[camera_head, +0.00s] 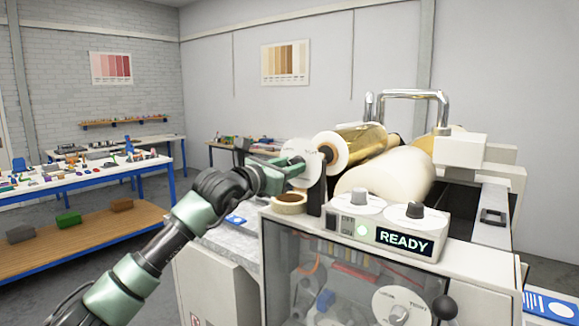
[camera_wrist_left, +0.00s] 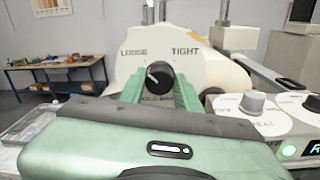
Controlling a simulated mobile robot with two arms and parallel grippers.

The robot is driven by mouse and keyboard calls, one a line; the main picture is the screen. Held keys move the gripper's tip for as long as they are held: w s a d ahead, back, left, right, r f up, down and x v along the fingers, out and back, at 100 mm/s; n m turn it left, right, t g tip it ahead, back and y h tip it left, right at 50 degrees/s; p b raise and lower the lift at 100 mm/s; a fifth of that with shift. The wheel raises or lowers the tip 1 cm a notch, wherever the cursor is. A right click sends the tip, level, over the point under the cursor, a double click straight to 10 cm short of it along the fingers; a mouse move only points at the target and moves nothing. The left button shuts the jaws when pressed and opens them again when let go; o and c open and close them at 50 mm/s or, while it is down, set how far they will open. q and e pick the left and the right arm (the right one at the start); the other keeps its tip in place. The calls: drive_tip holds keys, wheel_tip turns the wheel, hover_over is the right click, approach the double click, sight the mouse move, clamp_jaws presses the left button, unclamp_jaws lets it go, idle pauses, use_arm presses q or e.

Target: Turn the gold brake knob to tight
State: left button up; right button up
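The gold brake dial is a white disc (camera_wrist_left: 200,62) marked LOOSE at left and TIGHT at right, with lettering below partly hidden. Its black knob (camera_wrist_left: 159,75) has a white pointer line angled up and left, toward the LOOSE side. In the head view the disc (camera_head: 309,160) stands beside the gold roll (camera_head: 362,143); the knob is hidden by my gripper. My left gripper (camera_head: 284,170) is at the disc, and in the left wrist view its two green fingers (camera_wrist_left: 160,88) flank the knob. I see no clear gap, but cannot tell whether they press on it. My right gripper is not in view.
Below and right is a machine panel with two more knobs (camera_head: 415,210) and a READY display (camera_head: 403,242). A tape roll (camera_head: 289,203) sits close under my left gripper. A clear front cover (camera_head: 345,285) carries another dial (camera_head: 400,306). Work tables (camera_head: 85,178) stand at the left.

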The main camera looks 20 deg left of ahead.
use_arm(q)
clamp_jaws()
drive_tip(key=shift+d+f+m+h+b, duration=0.15)
drive_tip(key=shift+m+b, duration=1.9)
drive_tip(key=shift+m, duration=2.55)
drive_tip(key=shift+a+f+m+h+b, duration=0.15)
drive_tip(key=shift+m+b, duration=1.9)
drive_tip(key=shift+m, duration=2.55)
drive_tip(key=shift+d, duration=0.1)
drive_tip(key=o, duration=1)
unclamp_jaws()
drive_tip(key=shift+s, duration=0.15)
